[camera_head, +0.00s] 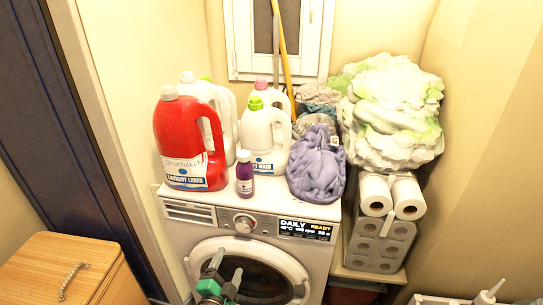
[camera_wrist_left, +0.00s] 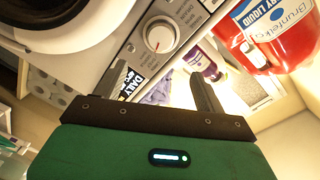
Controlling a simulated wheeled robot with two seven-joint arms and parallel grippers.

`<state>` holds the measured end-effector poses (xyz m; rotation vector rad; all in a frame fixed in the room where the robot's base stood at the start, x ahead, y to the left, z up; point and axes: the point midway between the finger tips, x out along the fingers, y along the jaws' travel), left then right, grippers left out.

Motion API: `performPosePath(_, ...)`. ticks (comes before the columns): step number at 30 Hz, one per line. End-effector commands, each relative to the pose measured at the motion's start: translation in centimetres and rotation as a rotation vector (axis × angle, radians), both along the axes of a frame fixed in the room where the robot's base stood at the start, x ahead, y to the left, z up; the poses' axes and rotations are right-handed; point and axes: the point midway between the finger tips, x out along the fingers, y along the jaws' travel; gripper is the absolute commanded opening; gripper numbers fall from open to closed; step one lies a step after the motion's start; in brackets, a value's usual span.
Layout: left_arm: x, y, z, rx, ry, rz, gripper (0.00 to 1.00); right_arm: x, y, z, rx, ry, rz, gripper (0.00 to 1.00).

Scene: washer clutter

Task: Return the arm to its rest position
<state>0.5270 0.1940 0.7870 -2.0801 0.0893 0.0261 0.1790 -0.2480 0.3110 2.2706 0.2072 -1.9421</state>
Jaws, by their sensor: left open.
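My left gripper (camera_head: 227,264) shows at the bottom of the head view, in front of the washer door. Its green body is low and its two dark fingers point up, apart, with nothing between them. In the left wrist view my left gripper (camera_wrist_left: 158,72) is also open and empty, its fingers set apart. The washing machine (camera_head: 180,232) stands behind it, and its dial (camera_wrist_left: 160,35) shows beyond the fingers. I cannot tell whether the gripper touches the washer. My right gripper is not in view.
On the washer stand a red detergent jug (camera_head: 183,140), white jugs (camera_head: 263,138), a small purple bottle (camera_head: 245,176) and a purple cloth bundle (camera_head: 316,168). Paper rolls (camera_head: 376,195) are at the right. A wooden cabinet (camera_head: 35,262) stands at the lower left.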

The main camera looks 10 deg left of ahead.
Motion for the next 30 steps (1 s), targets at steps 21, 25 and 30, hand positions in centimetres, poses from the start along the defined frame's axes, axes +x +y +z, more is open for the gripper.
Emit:
performPosePath(21, -20.0, 2.2, -36.6, -0.453, 0.909, 0.253, 0.72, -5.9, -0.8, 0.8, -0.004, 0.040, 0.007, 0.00)
performPosePath(25, -28.5, 3.7, -41.5, -0.529, 1.087, 0.387, 0.72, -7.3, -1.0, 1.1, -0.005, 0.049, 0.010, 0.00)
performPosePath(30, -38.3, 5.6, -44.9, -0.595, 1.260, 0.557, 0.72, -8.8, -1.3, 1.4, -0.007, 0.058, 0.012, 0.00)
